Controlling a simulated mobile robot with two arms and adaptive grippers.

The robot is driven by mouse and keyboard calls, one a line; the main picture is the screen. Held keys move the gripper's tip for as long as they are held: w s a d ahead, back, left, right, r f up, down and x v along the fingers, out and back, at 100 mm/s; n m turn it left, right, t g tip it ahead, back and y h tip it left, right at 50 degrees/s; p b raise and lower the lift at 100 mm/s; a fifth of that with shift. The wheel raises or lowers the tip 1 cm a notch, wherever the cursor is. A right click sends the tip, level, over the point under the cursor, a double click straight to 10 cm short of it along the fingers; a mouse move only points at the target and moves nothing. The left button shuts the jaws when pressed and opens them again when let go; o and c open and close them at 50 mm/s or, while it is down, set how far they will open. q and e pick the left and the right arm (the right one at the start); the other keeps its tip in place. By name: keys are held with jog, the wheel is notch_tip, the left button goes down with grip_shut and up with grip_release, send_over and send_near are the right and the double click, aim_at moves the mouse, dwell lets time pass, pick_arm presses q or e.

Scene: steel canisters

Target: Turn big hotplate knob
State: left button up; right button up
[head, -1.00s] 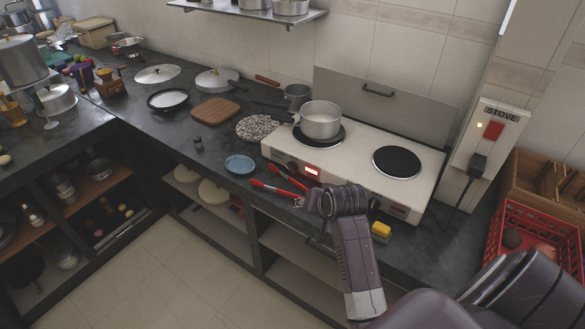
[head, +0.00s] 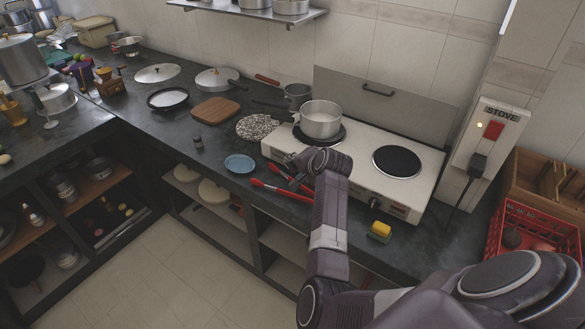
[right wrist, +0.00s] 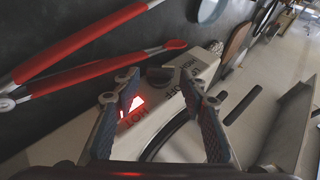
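The white two-plate stove (head: 345,170) stands on the dark counter. Its left plate (head: 318,138) is under a pot, and its right plate (head: 397,161) is bare and black. A knob (head: 374,201) shows on the front near the right plate. My right gripper (head: 292,161) is at the left front of the stove, covering the left knob and red display in the head view. In the right wrist view the gripper (right wrist: 168,98) has its fingers apart, with a dark knob (right wrist: 160,75) beyond and between the tips, and the lit display (right wrist: 131,112) nearby. My left gripper is out of view.
Red tongs (head: 281,190) lie on the counter in front of the stove, below my right gripper. A silver pot (head: 321,120) stands on the left plate.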

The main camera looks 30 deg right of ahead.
aim_at(291, 168)
jog(key=shift+x, duration=1.6)
